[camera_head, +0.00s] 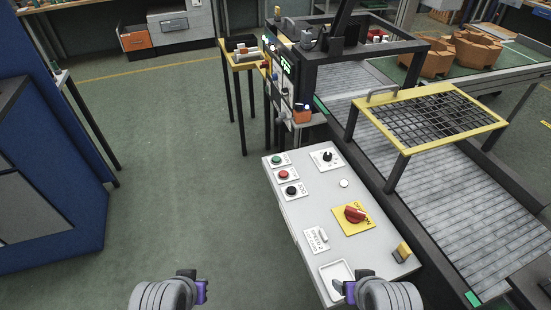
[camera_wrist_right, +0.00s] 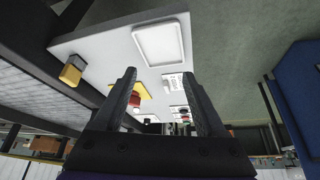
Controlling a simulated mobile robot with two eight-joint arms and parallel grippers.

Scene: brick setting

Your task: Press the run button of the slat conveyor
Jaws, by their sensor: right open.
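The conveyor's light grey control panel (camera_head: 318,210) stands in front of me. At its far left corner are a green button (camera_head: 277,160), a red button (camera_head: 283,175) and a black button (camera_head: 291,190), each on a white label too small to read surely. The slat conveyor (camera_head: 455,200) runs along the panel's right side. My right gripper (camera_head: 343,287) is over the panel's near end, away from the buttons. In the wrist view it is open and empty (camera_wrist_right: 158,78). My left gripper (camera_head: 196,290) is over the floor, left of the panel; its fingers are barely visible.
A yellow-framed mesh guard (camera_head: 432,113) stands over the conveyor. The floor left of the panel is clear.

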